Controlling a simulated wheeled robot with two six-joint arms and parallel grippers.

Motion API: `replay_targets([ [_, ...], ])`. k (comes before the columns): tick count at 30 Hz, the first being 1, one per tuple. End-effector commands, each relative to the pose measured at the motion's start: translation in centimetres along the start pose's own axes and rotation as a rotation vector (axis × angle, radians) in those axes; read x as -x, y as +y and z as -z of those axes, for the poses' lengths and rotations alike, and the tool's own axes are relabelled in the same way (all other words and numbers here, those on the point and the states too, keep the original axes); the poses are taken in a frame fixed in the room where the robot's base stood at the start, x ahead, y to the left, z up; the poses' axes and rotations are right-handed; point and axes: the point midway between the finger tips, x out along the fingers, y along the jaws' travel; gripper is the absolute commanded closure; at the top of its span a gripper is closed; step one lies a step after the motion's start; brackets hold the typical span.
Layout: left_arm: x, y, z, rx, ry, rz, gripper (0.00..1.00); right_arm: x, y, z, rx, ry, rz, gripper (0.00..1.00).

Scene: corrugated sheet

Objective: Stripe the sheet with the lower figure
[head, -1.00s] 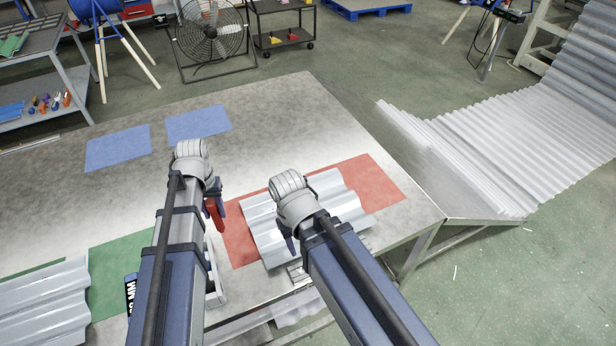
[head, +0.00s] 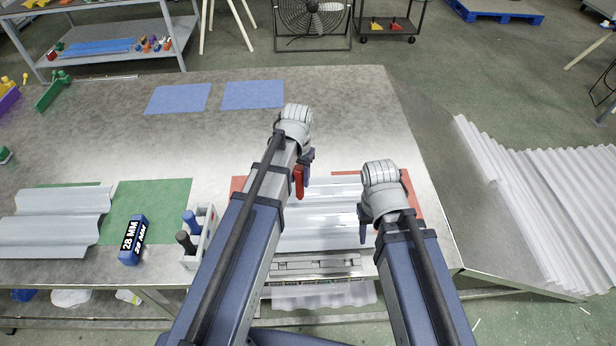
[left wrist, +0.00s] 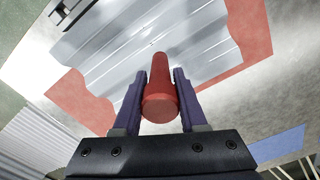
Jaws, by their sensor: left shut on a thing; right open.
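My left gripper (head: 304,178) is shut on a red marker (head: 298,182), held above the left part of the grey corrugated sheet on the red mat. In the left wrist view the red marker (left wrist: 160,92) stands between the fingers, with that sheet (left wrist: 120,45) beyond it. Whether it touches the sheet I cannot tell. My right gripper (head: 364,226) is open and empty over the sheet's right side. Another corrugated sheet (head: 50,225) lies partly on the green mat (head: 160,205) at left. I see no figure on either sheet. A blue block (head: 133,240) reads "28 MM".
A pale holder (head: 203,240) with a blue and a dark marker stands left of my left arm. A metal fixture (head: 315,264) sits at the table's front edge. Two blue mats (head: 252,95) lie bare at the back. Stacked sheets (head: 560,190) stand to the right.

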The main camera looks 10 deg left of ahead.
Motion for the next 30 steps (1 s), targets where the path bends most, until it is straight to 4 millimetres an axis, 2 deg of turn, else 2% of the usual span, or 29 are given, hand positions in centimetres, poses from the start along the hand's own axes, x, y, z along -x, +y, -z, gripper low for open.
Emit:
replay_targets([
  [4,-0.2,0.0,0.0,-0.182,0.000,0.000,1.00,-0.2,0.0,0.0,0.000,0.000,0.000,0.50],
  [9,-0.3,-0.1,0.0,-0.293,0.000,0.000,1.00,-0.3,0.0,0.0,0.000,0.000,0.000,0.50],
  [22,-0.4,-0.1,0.0,-0.302,0.000,0.000,1.00,-0.4,0.0,0.0,0.000,0.000,0.000,0.50],
  [30,-1.8,-0.1,0.0,-0.302,0.000,0.000,1.00,-1.8,-0.2,0.1,-0.001,0.000,0.000,0.50],
])
